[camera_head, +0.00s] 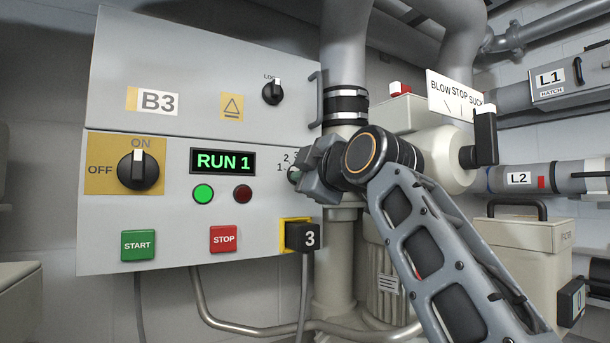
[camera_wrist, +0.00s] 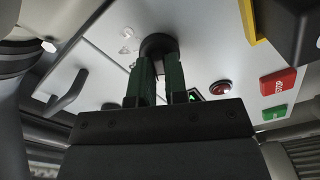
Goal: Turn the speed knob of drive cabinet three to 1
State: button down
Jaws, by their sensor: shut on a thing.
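The drive cabinet (camera_head: 120,60), labelled B3, fills the left of the head view. Its speed knob (camera_head: 293,174) is at the panel's right edge, mostly hidden behind my gripper (camera_head: 308,178); marks 1 and 2 show beside it. In the wrist view the dark round knob (camera_wrist: 158,42) sits between the green fingers of my gripper (camera_wrist: 161,62), which is shut on it. The pointer's direction cannot be seen. The display (camera_head: 223,162) reads RUN 1 in green. The green lamp (camera_head: 203,194) looks lit; the red lamp (camera_head: 243,194) is dark.
The main rotary switch (camera_head: 138,171) points to ON. START (camera_head: 139,245) and STOP (camera_head: 223,239) buttons sit below. A black plug marked 3 (camera_head: 302,237) juts out under my gripper. A vertical pipe (camera_head: 343,50) and a blower (camera_head: 450,155) stand close on the right.

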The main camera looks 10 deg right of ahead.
jog(key=shift+n, duration=0.6)
jog(key=c, duration=1.1)
grip_release()
jog(key=shift+c, duration=0.2)
jog(key=shift+s, duration=0.1)
jog(key=b+v, duration=0.4)
jog(key=v, duration=0.9)
jog(key=shift+s, duration=0.35)
